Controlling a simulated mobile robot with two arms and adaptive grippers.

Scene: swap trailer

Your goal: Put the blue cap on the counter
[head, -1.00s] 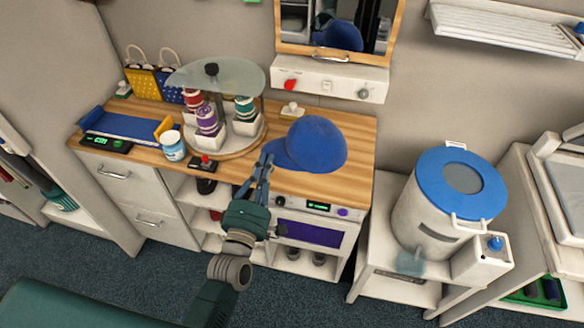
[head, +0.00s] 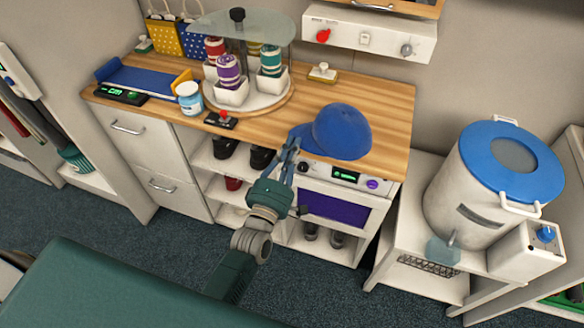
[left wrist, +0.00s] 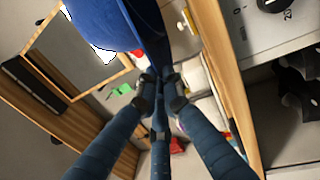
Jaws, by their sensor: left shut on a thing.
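The blue cap (head: 342,132) is over the front right part of the wooden counter (head: 388,104), crown up, its brim pointing left. My left gripper (head: 289,152) is shut on the brim at the counter's front edge. In the left wrist view, the fingers (left wrist: 160,88) close on the dark brim, and the blue crown (left wrist: 95,22) fills the upper left. I cannot tell whether the cap's underside touches the wood. My right gripper is not in view.
A round carousel (head: 247,95) with spools stands left of the cap. A white jar (head: 190,98) and a small red-knobbed box (head: 221,119) are further left. A blue-lidded canister (head: 490,180) stands right, beyond a gap.

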